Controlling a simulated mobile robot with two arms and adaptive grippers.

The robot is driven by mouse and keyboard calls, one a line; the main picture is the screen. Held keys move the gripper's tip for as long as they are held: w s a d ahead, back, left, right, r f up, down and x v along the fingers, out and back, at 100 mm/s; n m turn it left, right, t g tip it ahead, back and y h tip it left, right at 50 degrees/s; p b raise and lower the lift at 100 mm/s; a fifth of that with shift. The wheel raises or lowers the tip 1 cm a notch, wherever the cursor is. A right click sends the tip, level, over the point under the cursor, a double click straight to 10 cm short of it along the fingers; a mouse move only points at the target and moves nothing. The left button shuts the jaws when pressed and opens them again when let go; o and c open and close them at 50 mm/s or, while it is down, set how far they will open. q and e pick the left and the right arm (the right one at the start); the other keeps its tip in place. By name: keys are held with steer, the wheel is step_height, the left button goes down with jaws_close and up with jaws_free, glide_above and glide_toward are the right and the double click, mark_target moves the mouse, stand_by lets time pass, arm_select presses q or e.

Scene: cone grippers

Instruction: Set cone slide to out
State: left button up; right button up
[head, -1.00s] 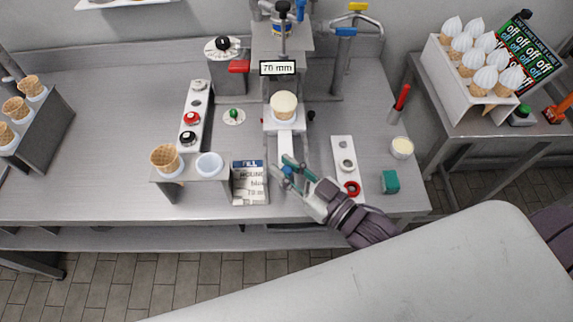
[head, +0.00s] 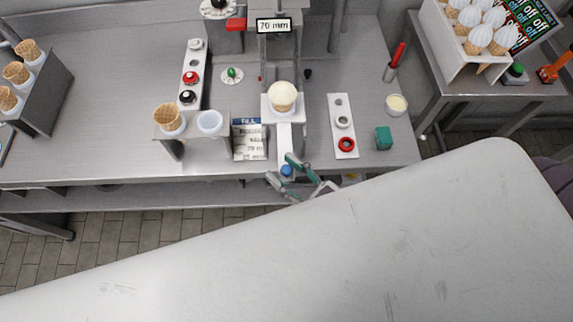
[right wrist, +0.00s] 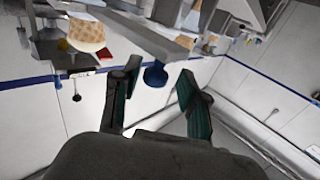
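The cone slide (head: 284,138) is a pale strip running from under the filling machine toward me, its near end at the front table edge. A cone with a cream-coloured top (head: 283,95) stands on its holder, in front of the machine column. A blue knob (head: 286,170) is at the slide's near end; it also shows in the right wrist view (right wrist: 155,75). My right gripper (head: 282,170) has its teal fingers on either side of the knob. In the right wrist view the fingers (right wrist: 160,92) are apart, with a gap beside the knob. My left gripper is out of view.
A display (head: 274,25) reading about 70 mm is above the slide. A cone stand (head: 190,133) and a printed card (head: 247,140) are left of it. A panel with rings (head: 342,125) and a green block (head: 384,138) are right. A large pale surface (head: 300,250) fills the foreground.

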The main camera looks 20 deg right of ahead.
steer(key=shift+w+d, duration=0.1)
steer(key=shift+w, duration=0.05)
steer(key=v, duration=1.2)
stand_by(0.5)
steer(key=s+d+f+m+g+h, duration=0.1)
steer(key=s+d+f+g+h, duration=0.15)
steer(key=f, duration=1.25)
steer(key=s+d+f+m+g+h+b, duration=0.1)
steer(key=d+f+g+h, duration=0.25)
steer(key=f, duration=1.05)
steer(key=s+d+f+g+h, duration=0.2)
steer(key=d+f+g, duration=0.15)
steer(key=f, duration=1.15)
steer(key=s+a+f+m+g, duration=0.1)
steer(key=s+f+g, duration=0.4)
steer(key=s+f, duration=0.2)
step_height(320, 180, down, 2)
steer(key=shift+s+f+h+b, duration=0.1)
steer(key=shift+s+h+b, duration=0.05)
steer(key=shift+h+b, duration=0.25)
